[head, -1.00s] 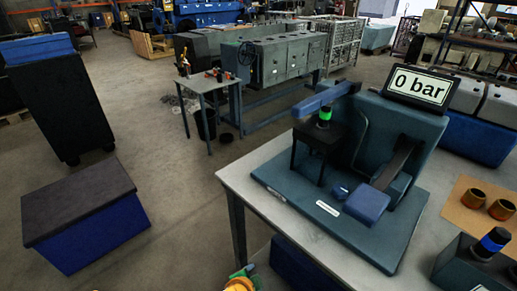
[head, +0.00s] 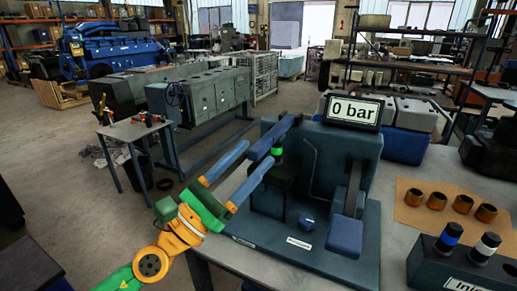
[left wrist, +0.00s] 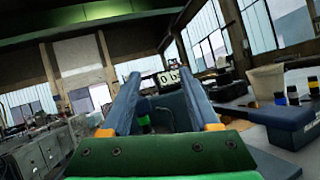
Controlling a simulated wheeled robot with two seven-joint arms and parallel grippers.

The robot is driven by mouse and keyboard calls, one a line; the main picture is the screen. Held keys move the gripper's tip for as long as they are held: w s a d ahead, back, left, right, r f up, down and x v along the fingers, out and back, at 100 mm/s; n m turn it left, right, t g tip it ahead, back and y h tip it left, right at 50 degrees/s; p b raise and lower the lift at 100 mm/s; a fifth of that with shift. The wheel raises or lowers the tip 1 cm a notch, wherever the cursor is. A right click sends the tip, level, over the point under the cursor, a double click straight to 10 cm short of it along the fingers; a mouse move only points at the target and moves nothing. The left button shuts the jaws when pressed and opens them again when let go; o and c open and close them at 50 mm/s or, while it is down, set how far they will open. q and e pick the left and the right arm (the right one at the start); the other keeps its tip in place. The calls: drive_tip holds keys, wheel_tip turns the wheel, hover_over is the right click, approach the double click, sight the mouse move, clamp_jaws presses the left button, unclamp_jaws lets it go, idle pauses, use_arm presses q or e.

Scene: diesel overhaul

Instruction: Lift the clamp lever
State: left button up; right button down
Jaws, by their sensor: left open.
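The test stand (head: 330,150) is a dark teal block on a base plate, with a sign reading "0 bar" (head: 353,111). A blue bar (head: 272,138), apparently the clamp lever, slants above a green-banded black injector (head: 277,152) at the stand's left. A second lever with a blue handle (head: 346,236) points down at the front right. My left gripper (head: 258,153) is open and empty, its blue fingers just left of the blue bar's near end; contact cannot be told. In the left wrist view the sign (left wrist: 168,76) and green band (left wrist: 144,121) show between the fingers.
The stand is on a grey table (head: 408,190). Several brass rings (head: 461,208) lie on a brown mat at right. A block (head: 460,268) with banded injectors stands at the front right.

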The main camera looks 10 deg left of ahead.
sight(259, 143)
use_arm(q)
drive_tip(key=w+a+m+g+y, duration=0.1)
drive_tip(key=m, duration=0.4)
drive_tip(key=w+a+f+m+g+y, duration=0.1)
drive_tip(key=m+g, duration=0.1)
drive_tip(key=m, duration=0.3)
drive_tip(key=w+a+f+m+g+y, duration=0.1)
drive_tip(key=w+m, duration=0.1)
drive_tip(key=m, duration=0.2)
drive_tip(key=shift+a+f+m, duration=0.1)
drive_tip(key=shift+f+m, duration=0.1)
drive_tip(key=shift+m, duration=0.2)
drive_tip(key=shift+m+y, duration=0.3)
drive_tip(key=shift+y, duration=0.2)
drive_tip(key=p+x, duration=0.3)
drive_tip(key=x, duration=0.3)
drive_tip(key=shift+w+p, duration=0.35)
drive_tip(key=shift+p, duration=0.05)
drive_tip(key=shift+w+f, duration=0.15)
drive_tip(key=shift+w, duration=0.1)
drive_tip(key=shift+s, duration=0.1)
drive_tip(key=shift+c, duration=0.9)
clamp_jaws()
